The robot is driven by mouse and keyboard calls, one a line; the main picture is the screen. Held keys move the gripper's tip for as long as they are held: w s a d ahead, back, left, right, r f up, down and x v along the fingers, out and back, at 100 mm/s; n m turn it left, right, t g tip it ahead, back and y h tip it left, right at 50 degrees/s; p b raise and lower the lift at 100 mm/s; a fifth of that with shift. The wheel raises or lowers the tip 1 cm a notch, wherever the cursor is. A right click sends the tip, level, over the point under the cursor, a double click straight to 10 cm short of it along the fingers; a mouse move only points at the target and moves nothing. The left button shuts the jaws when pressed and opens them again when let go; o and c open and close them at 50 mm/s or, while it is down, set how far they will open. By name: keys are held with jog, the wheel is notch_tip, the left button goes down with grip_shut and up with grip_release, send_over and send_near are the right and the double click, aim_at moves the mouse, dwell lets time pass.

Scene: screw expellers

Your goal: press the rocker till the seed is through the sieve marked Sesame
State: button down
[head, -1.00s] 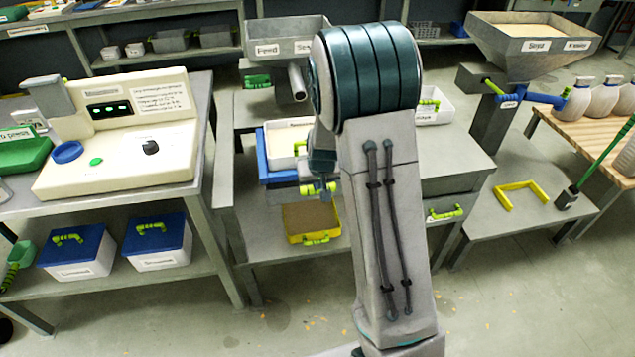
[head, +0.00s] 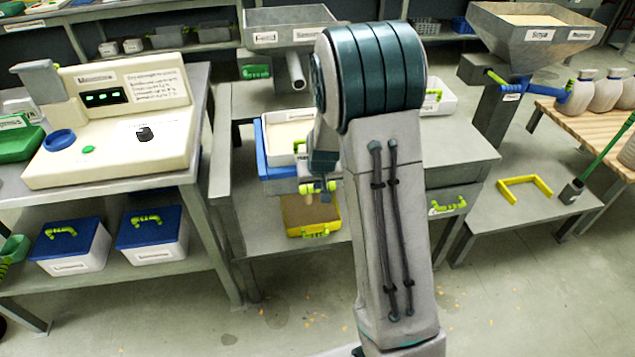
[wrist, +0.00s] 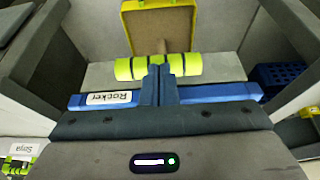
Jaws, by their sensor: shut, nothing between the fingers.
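The rocker is a blue bar labelled "Rocker" (wrist: 107,99) with a lime, black-banded grip (wrist: 130,69) in the wrist view. My gripper (wrist: 160,72) is shut and empty, its fingertips over the middle of the grip. I cannot tell whether they touch it. In the head view the grip (head: 318,187) shows beside my arm, and my fingers are hard to make out. A white sieve tray (head: 289,146) with pale contents sits in a blue frame above. Its label is hidden or too small. The feed hopper (head: 290,38) bears "Feed" and a second label, probably "Sesame".
A yellow tray (head: 309,229) with a brown bottom lies below the grip. A hopper marked "Soya" (head: 538,36) stands right. A panel with a green display (head: 105,97) stands left. My arm hides the middle of the press bench. The floor in front is mostly clear.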

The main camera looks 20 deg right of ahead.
jog(key=p+v, duration=0.3)
jog(key=v, duration=1)
jog(key=shift+s+r, duration=0.25)
jog(key=shift+s, duration=0.3)
jog(key=shift+a, duration=0.1)
dwell(1.2)
jog(key=r+b, duration=0.1)
jog(key=w+r, duration=0.1)
jog(key=r, duration=0.1)
jog(key=w+a+r+b, duration=0.1)
jog(key=r, duration=0.1)
jog(key=shift+r+b, duration=0.1)
jog(key=shift+b, duration=0.25)
jog(key=b+x, duration=0.2)
jog(key=x, duration=1.2)
jog(key=shift+s, duration=0.4)
